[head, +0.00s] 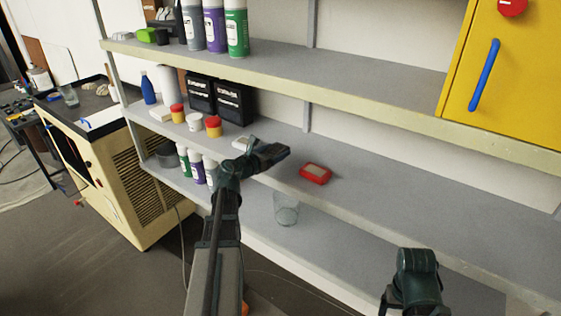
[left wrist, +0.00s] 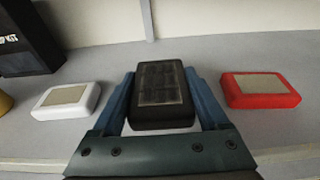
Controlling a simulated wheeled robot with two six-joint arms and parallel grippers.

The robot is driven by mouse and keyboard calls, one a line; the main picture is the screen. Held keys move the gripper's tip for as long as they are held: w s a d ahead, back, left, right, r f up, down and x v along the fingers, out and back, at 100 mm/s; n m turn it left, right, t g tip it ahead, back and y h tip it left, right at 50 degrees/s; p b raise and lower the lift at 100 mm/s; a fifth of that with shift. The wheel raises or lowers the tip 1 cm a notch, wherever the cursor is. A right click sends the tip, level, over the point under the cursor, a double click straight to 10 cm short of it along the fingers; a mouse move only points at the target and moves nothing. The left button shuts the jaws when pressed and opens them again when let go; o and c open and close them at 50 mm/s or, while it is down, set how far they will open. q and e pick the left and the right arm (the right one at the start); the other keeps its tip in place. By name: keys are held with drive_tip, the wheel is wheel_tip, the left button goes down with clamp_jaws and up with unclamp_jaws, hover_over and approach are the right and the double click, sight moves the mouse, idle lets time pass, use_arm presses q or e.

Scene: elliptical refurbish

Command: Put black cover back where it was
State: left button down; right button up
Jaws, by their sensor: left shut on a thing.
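The black cover (left wrist: 160,95) is a dark rounded block with a glossy panel on top. My left gripper (head: 273,153) is shut on it. In the left wrist view the blue fingers of the left gripper (left wrist: 162,100) sit along both its sides. It is over the middle shelf, between a white case and a red case; whether it touches the shelf I cannot tell. Part of my right arm shows at the lower right of the head view, but its fingers do not show.
The red case (head: 315,173) lies right of my left gripper, the white case (left wrist: 67,100) left of it. Black boxes (head: 236,103) and red-yellow jars (head: 213,126) stand further left. A glass (head: 286,210) stands on the lower shelf. The middle shelf's right part is clear.

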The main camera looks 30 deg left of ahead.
sight(281, 164)
use_arm(q)
drive_tip(key=shift+w+d, duration=0.4)
drive_tip(key=shift+d, duration=0.05)
drive_tip(key=f+b, duration=0.3)
drive_tip(key=shift+w+d+f+b, duration=0.2)
drive_tip(key=shift+d+f+b, duration=0.05)
drive_tip(key=shift+f+b, duration=0.1)
drive_tip(key=shift+f, duration=0.2)
unclamp_jaws()
drive_tip(key=shift+r, duration=0.1)
drive_tip(key=shift+r, duration=0.1)
